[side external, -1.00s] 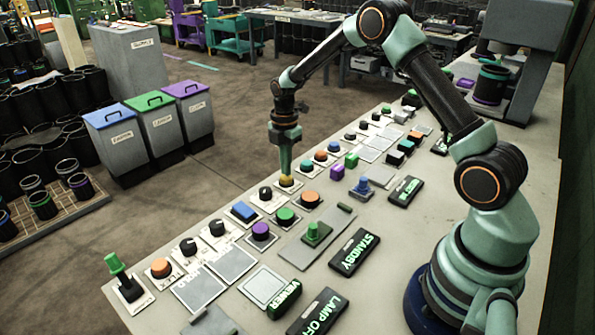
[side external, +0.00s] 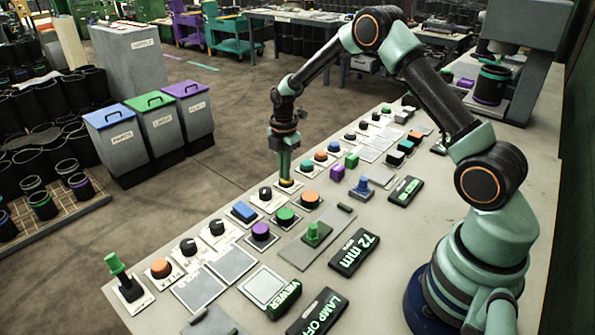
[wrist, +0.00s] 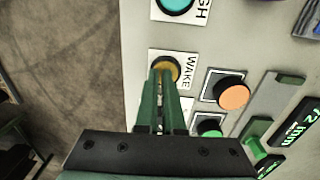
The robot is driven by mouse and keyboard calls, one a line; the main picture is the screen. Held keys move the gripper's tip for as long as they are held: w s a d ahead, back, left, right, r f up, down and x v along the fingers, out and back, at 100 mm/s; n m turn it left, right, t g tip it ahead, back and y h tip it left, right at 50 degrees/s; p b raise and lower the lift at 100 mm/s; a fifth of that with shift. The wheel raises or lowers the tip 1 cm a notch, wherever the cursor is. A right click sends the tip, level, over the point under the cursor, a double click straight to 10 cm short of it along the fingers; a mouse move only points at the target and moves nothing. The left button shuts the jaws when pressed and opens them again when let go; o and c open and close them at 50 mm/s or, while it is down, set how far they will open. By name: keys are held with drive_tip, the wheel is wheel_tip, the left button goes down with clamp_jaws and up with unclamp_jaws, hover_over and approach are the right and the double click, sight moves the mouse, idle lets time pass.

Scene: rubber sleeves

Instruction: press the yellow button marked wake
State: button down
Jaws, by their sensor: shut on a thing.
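The yellow button (side external: 287,183) sits on a small white plate on the long grey bench. In the wrist view the yellow button (wrist: 174,65) is partly hidden behind my fingers, with the printed label WAKE (wrist: 187,71) beside it. My gripper (side external: 284,176) points straight down with its fingertips at the button's top. In the wrist view my gripper (wrist: 162,76) has its two green fingers close together, shut on the yellow button. The display (side external: 354,253) on the bench reads 72 mm.
An orange button (side external: 309,199), a green button (side external: 285,215) and a black knob (side external: 265,193) stand close by. Another orange button (side external: 320,156) is on the far side. A lit LAMP OFF sign (side external: 317,312) lies at the front.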

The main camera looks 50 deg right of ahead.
wheel_tip(320, 180, up, 14)
idle(0.6)
drive_tip(key=shift+r, duration=0.1)
idle(0.4)
drive_tip(key=s+a+r+m+t, duration=0.3)
drive_tip(key=s+a+r+m, duration=0.2)
drive_tip(key=s+r+m, duration=0.4)
drive_tip(key=s+a+m+t, duration=0.2)
drive_tip(key=s+a+m, duration=0.2)
drive_tip(key=s+m, duration=0.5)
drive_tip(key=s, duration=0.3)
drive_tip(key=shift+a, duration=0.25)
